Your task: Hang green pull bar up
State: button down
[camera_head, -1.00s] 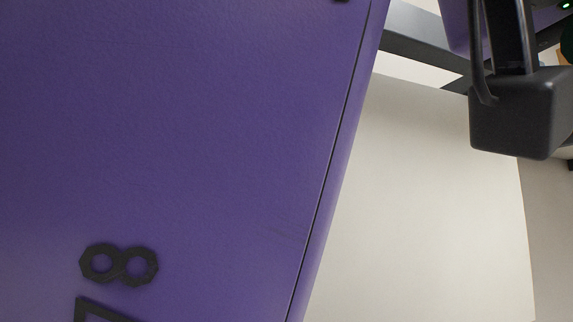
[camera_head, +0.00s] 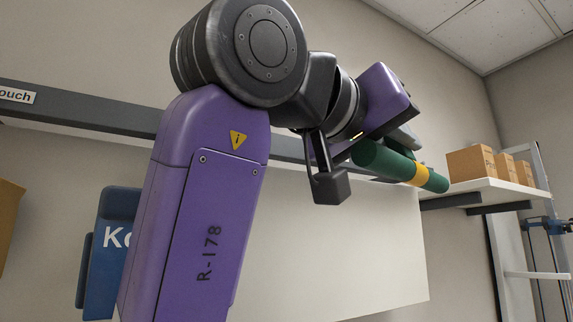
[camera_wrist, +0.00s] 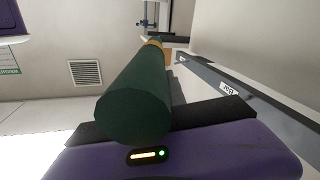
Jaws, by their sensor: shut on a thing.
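The green pull bar (camera_head: 385,160) is a thick dark green cylinder with a yellow band near its right end. In the head view it lies tilted, right end lower, in front of the wall. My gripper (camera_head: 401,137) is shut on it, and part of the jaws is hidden. The wrist view shows the green bar (camera_wrist: 138,105) end-on and close, running away between the black fingers of my gripper (camera_wrist: 158,122). Its yellow band is towards the far end. No hanging place for the bar can be made out clearly.
A dark grey wall rail (camera_head: 85,111) runs behind my arm; it also shows in the wrist view (camera_wrist: 260,103). A white shelf (camera_head: 480,190) with cardboard boxes (camera_head: 471,162) is right of the bar. A blue object (camera_head: 108,250) stands at left. A pale panel (camera_head: 370,240) is below.

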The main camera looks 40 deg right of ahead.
jog(key=shift+a, duration=0.3)
jog(key=shift+w+d+f, duration=0.25)
jog(key=shift+w, duration=0.65)
jog(key=shift+w+d+f, duration=0.2)
jog(key=shift+w, duration=0.7)
jog(key=shift+w+d+f, duration=0.25)
jog(key=shift+w, duration=0.65)
jog(key=shift+w+d+f, duration=0.1)
jog(key=shift+w+d, duration=0.05)
jog(key=shift+w, duration=0.15)
jog(key=shift+w+p, duration=0.15)
jog(key=shift+p, duration=0.15)
jog(key=w, duration=0.2)
jog(key=w+d+f, duration=0.1)
jog(key=w, duration=0.1)
jog(key=shift+f, duration=0.1)
jog(key=shift+d, duration=0.1)
